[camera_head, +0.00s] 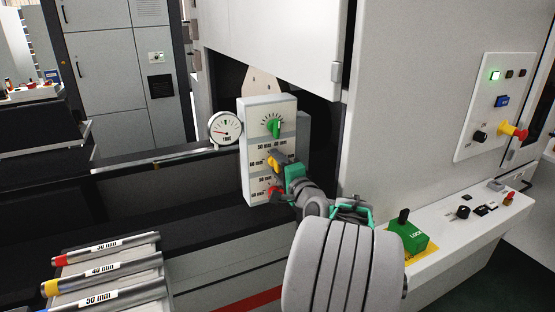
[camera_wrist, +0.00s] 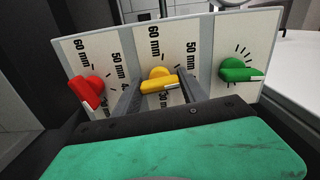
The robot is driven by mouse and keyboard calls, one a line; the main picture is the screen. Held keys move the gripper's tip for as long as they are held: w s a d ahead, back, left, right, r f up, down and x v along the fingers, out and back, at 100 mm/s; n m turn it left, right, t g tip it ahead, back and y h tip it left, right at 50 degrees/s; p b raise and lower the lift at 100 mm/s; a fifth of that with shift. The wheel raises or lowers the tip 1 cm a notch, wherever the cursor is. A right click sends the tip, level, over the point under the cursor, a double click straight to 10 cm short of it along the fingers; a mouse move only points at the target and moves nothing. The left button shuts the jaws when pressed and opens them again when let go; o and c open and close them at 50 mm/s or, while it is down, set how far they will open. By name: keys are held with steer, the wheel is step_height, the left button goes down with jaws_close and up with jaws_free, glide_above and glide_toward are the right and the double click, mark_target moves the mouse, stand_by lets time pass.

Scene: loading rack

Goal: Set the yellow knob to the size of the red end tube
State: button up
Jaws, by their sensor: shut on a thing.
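The panel box (camera_head: 256,150) carries a green, a yellow and a red knob. My gripper (camera_head: 281,163) is at the yellow knob (camera_head: 273,162). In the wrist view its fingers (camera_wrist: 160,92) are closed around the yellow knob (camera_wrist: 158,80), whose white mark points right and slightly down. Around it 60 mm and 50 mm are readable; the lower labels are partly covered by the fingers. The red end tube (camera_head: 105,248) lies topmost of three tubes at lower left; its label looks like 30 mm, though its first digit is unclear.
The red knob (camera_wrist: 87,91) and green knob (camera_wrist: 238,70) flank the yellow one closely. A yellow end tube (camera_head: 105,272), marked 40 mm, and a blue end tube (camera_head: 110,297), marked 50 mm, lie below the red one. A dial gauge (camera_head: 225,128) stands left of the panel.

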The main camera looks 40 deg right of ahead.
steer(key=m+p, duration=0.3)
steer(key=shift+r+m, duration=0.15)
steer(key=shift+m, duration=0.25)
steer(key=m+p, duration=0.4)
steer(key=shift+r+m+p, duration=0.1)
steer(key=shift+m+p, duration=0.2)
steer(key=shift+p, duration=0.05)
steer(key=m+p, duration=0.5)
steer(key=shift+f+m+p, duration=0.25)
steer(key=shift+m+p, duration=0.9)
steer(key=shift+m, duration=0.05)
steer(key=o, duration=1.4)
steer(key=shift+c, duration=0.2)
steer(key=shift+s, duration=0.1)
